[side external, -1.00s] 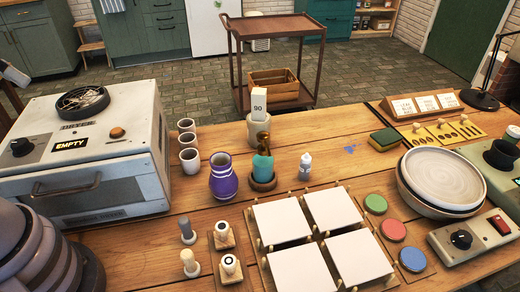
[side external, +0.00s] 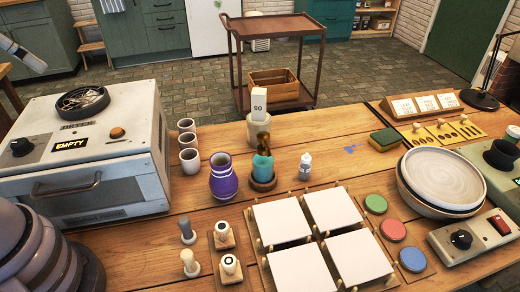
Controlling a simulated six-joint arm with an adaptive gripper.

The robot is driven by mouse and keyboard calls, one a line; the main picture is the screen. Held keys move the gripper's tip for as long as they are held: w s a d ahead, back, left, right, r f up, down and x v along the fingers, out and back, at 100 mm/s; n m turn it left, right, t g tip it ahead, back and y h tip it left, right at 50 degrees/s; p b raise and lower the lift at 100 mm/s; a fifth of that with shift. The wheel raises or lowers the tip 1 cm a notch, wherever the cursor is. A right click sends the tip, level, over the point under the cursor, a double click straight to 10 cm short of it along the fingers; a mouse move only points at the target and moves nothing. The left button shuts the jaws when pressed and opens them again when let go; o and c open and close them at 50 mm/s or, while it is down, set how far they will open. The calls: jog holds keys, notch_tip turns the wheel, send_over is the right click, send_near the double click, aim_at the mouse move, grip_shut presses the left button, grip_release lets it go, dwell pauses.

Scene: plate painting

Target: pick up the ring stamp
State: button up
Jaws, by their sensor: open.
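Two small upright pieces with white tops and dark marks stand on wooden holders at the front left of the work area. The nearer one (side external: 230,265) carries what looks like a ring mark. The farther one (side external: 223,235) has a dark mark too small to read surely. To their left stand two knob-handled pieces on round bases, one grey (side external: 187,231) and one cream (side external: 190,263). I cannot tell for sure which piece is the ring stamp. My gripper is not clearly in view; only a pale part of my arm shows at the upper left edge, far from these pieces.
White square tiles (side external: 281,222) lie on a pegged wooden board to the right. A purple vase (side external: 223,180), a teal pot (side external: 263,168) and several cups (side external: 189,160) stand behind. A kiln-like box (side external: 95,195) fills the left. Colour pads (side external: 393,229) and stacked plates (side external: 445,178) are at right.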

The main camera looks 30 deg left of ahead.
jog(key=w+d+f+m+t, duration=0.2)
jog(key=w+m, duration=0.6)
jog(key=w, duration=1.3)
jog(key=w+d+f+m+h, duration=0.6)
jog(key=w+d+f+m, duration=0.15)
jog(key=d+f, duration=0.3)
jog(key=s+d+f+m+g+h, duration=0.1)
jog(key=f+g, duration=0.1)
jog(key=f, duration=0.1)
jog(key=s+d+f+m+g+h, duration=0.1)
jog(key=s+d+f+m+g, duration=0.1)
jog(key=f, duration=0.1)
jog(key=s+d+f+m+g+h, duration=0.1)
jog(key=s+d+f+g, duration=0.1)
jog(key=f, duration=0.2)
jog(key=shift+s+d+m, duration=0.1)
jog(key=shift+d+m, duration=0.15)
jog(key=s+d+f+m+g+h, duration=0.1)
jog(key=s+d+f+m+g, duration=0.1)
jog(key=s+f+g, duration=0.15)
jog(key=m+g+h, duration=0.1)
jog(key=m+g, duration=0.1)
jog(key=g, duration=0.4)
send_near(228, 259)
jog(key=shift+t, duration=0.25)
jog(key=x, duration=0.4)
jog(key=shift+s+d+r, duration=0.15)
jog(key=shift+s+d, duration=0.05)
jog(key=shift+x, duration=3.1)
jog(key=shift+a, duration=0.1)
